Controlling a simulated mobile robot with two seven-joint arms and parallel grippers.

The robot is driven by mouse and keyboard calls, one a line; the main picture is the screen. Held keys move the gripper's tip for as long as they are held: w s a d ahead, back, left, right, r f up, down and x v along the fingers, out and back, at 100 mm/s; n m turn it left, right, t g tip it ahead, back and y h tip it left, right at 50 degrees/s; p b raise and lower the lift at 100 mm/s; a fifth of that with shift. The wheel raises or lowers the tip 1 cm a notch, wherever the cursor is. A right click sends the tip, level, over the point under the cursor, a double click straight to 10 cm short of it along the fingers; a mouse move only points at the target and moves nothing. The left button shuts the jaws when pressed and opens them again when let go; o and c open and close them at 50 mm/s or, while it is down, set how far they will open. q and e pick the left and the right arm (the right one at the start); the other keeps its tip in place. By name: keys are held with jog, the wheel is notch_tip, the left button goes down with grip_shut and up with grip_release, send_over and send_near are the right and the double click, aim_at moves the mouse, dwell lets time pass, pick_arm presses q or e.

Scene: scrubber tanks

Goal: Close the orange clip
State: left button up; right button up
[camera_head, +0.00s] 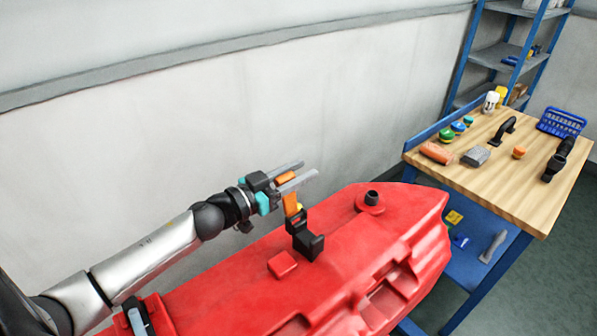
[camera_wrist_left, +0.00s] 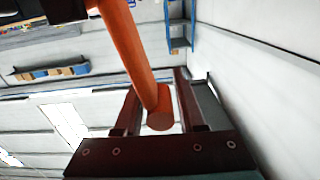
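The orange clip (camera_head: 291,202) stands up from a black bracket (camera_head: 304,240) on top of the red tank (camera_head: 340,235). It is raised and tilted slightly, not lying flat. My left gripper (camera_head: 307,170) is at the upper end of the clip, with its two grey fingers apart on either side. In the left wrist view the clip (camera_wrist_left: 133,50) runs as an orange bar between the fingers, with gaps beside it. Whether a finger touches it I cannot tell. My right gripper is not in view.
A red block (camera_head: 282,264) and a black-topped port (camera_head: 371,198) rise from the tank. A wooden workbench (camera_head: 520,195) with several tools and a blue basket (camera_head: 562,122) stands at the right. A pale wall (camera_head: 230,130) runs behind my left arm.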

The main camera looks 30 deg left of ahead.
pick_arm(q)
grip_shut()
dwell(1.1)
